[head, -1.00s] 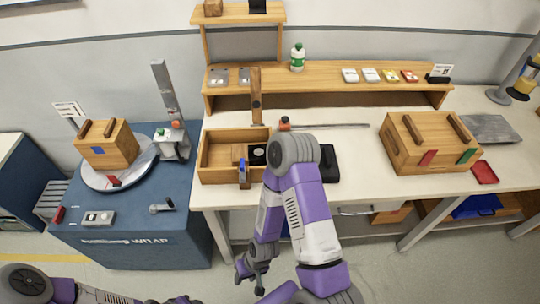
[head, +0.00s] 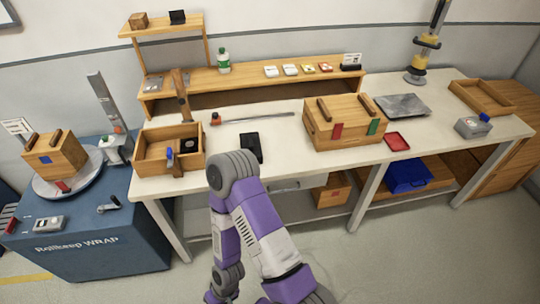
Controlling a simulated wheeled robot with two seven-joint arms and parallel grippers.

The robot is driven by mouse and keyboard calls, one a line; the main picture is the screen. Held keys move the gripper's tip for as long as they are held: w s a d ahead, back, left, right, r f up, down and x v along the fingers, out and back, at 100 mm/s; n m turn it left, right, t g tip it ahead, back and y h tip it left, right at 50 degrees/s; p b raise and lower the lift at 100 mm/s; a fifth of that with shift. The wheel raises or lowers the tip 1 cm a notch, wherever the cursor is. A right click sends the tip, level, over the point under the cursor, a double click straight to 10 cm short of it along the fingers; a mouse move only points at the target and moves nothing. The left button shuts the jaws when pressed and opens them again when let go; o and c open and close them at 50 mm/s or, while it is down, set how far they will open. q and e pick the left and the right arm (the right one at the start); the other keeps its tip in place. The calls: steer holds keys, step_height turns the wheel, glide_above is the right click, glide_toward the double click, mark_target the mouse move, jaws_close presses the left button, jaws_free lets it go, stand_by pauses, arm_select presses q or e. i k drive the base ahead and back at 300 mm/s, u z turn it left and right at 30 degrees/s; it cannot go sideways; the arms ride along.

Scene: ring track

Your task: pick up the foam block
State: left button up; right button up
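I cannot tell for sure which thing is the foam block. A small dark block (head: 178,17) and a small brown block (head: 138,20) sit on the top shelf at the upper left of the head view. My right arm rises from the bottom, bends at its elbow in front of the bench and hangs down again. My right gripper (head: 211,297) is at the bottom edge, mostly cut off, far below and apart from both blocks; its fingers cannot be made out. My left gripper is not in view.
The bench (head: 270,138) carries an open wooden bin (head: 150,168) with a hammer, a closed wooden box (head: 318,137), a red tray (head: 397,141) and a grey plate. A blue wrap machine (head: 75,240) stands left. Floor at the lower right is free.

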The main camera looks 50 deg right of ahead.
mark_target(251, 141)
steer(key=z, duration=0.9)
steer(key=i, duration=0.25)
